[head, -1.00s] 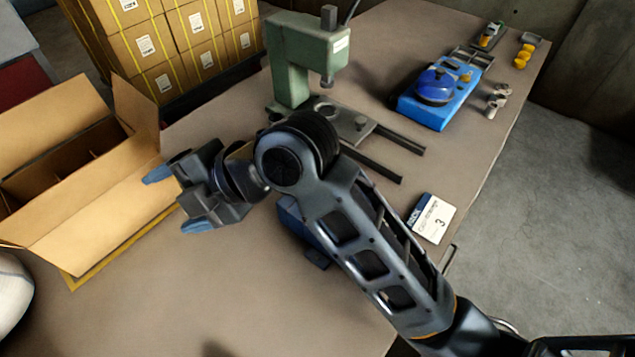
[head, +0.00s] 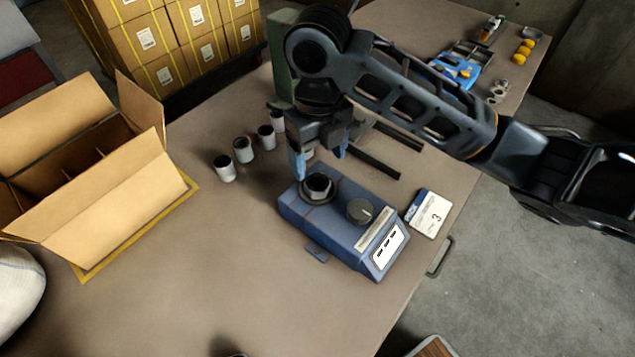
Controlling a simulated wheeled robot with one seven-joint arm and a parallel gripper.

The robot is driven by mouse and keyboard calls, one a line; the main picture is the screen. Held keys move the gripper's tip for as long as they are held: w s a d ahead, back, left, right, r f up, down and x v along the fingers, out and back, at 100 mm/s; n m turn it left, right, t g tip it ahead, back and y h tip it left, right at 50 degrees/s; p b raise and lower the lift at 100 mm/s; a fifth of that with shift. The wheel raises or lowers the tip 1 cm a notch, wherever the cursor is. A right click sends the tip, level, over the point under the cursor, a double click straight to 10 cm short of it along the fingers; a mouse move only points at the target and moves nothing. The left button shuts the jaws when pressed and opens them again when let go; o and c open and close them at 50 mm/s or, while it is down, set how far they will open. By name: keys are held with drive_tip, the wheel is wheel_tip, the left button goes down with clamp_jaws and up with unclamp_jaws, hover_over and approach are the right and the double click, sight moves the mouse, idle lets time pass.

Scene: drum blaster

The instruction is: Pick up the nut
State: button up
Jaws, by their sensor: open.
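A dark hexagonal nut (head: 318,186) sits in a round seat on top of a blue box-shaped device (head: 338,228). The device has a dark knob (head: 360,211) and a white label panel on its right end. My gripper (head: 320,161) points down just above and behind the nut, with its two blue fingertips apart. Nothing shows between the fingers. The fingertips look clear of the nut, though their exact height over it is hard to tell.
Several grey cylinders (head: 244,150) stand in a row left of my gripper. An open cardboard box (head: 110,205) is at the left. The green press (head: 281,60) stands behind my arm.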

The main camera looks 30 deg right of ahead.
sight(316, 174)
drive_tip(key=shift+a+f+p, duration=0.15)
drive_tip(key=shift+f+p, duration=0.1)
drive_tip(key=shift+f, duration=1.1)
drive_tip(key=shift+a+f+p, duration=0.15)
drive_tip(key=shift+f+p, duration=0.1)
drive_tip(key=shift+f, duration=1.05)
drive_tip(key=shift+r, duration=0.1)
drive_tip(key=c, duration=1.4)
